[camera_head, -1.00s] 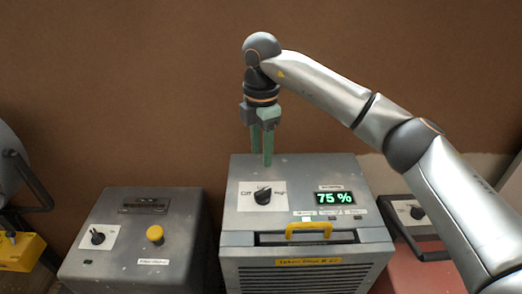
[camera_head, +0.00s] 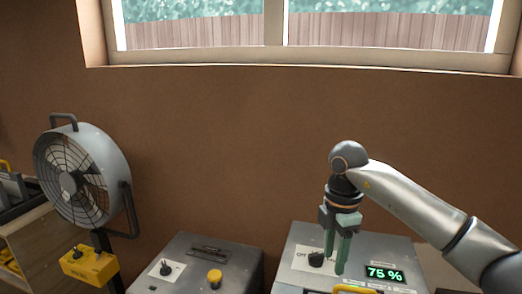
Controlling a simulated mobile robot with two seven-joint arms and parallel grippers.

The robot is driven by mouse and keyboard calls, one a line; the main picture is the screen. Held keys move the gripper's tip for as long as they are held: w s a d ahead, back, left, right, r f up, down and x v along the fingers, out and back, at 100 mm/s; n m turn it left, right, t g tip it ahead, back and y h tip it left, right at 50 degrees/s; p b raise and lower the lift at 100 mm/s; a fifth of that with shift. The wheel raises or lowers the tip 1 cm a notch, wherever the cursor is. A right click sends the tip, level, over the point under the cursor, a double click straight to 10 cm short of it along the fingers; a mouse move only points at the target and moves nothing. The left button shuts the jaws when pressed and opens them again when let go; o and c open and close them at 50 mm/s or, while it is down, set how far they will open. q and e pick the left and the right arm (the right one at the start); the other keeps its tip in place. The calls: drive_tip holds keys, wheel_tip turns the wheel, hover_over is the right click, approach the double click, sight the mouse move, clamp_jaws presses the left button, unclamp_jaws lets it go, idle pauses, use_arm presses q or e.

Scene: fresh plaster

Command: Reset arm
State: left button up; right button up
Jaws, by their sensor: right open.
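My right gripper (camera_head: 342,256) hangs from the right arm with its two green fingers pointing down. The fingers are apart and nothing is between them. They are over the grey dehumidifier-like machine (camera_head: 298,233), close to its black knob (camera_head: 316,259); I cannot tell whether they touch the machine. The machine's green display (camera_head: 385,274) reads 75 %. A yellow handle (camera_head: 354,290) shows at the bottom edge. My left gripper is not in view.
A second grey box (camera_head: 222,262) with a yellow button (camera_head: 215,277) and a knob (camera_head: 165,268) stands left of the machine. A large fan (camera_head: 84,175) with a yellow box (camera_head: 90,266) is further left. A window (camera_head: 275,45) is in the brown wall behind.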

drive_tip(key=s+a+f+n+g+y, duration=0.1)
drive_tip(key=s+a+f+n+y, duration=0.1)
drive_tip(key=s+a+f+y, duration=0.3)
drive_tip(key=s+a+f+n+g+y, duration=0.1)
drive_tip(key=a+f+n, duration=0.1)
drive_tip(key=a, duration=0.6)
drive_tip(key=s+a+r+t+y, duration=0.1)
drive_tip(key=s+a+r+y, duration=0.15)
drive_tip(key=a+y, duration=0.35)
drive_tip(key=s+a+r+y, duration=0.1)
drive_tip(key=s+a+y, duration=0.2)
drive_tip(key=a+y, duration=0.3)
drive_tip(key=w+d+f+m+t+h, duration=0.3)
drive_tip(key=d+f+m+t+h, duration=0.6)
drive_tip(key=d+f+m+t, duration=0.65)
drive_tip(key=s+d+f+m+g+h, duration=0.2)
drive_tip(key=s+d+f+m+h, duration=0.1)
drive_tip(key=s+d+f, duration=0.2)
drive_tip(key=s+d+f+m+g+h, duration=0.3)
drive_tip(key=s+d+f, duration=0.3)
drive_tip(key=s+f, duration=0.4)
drive_tip(key=shift+s+m+h+p, duration=0.45)
drive_tip(key=shift+s+m, duration=0.1)
drive_tip(key=shift+s, duration=0.6)
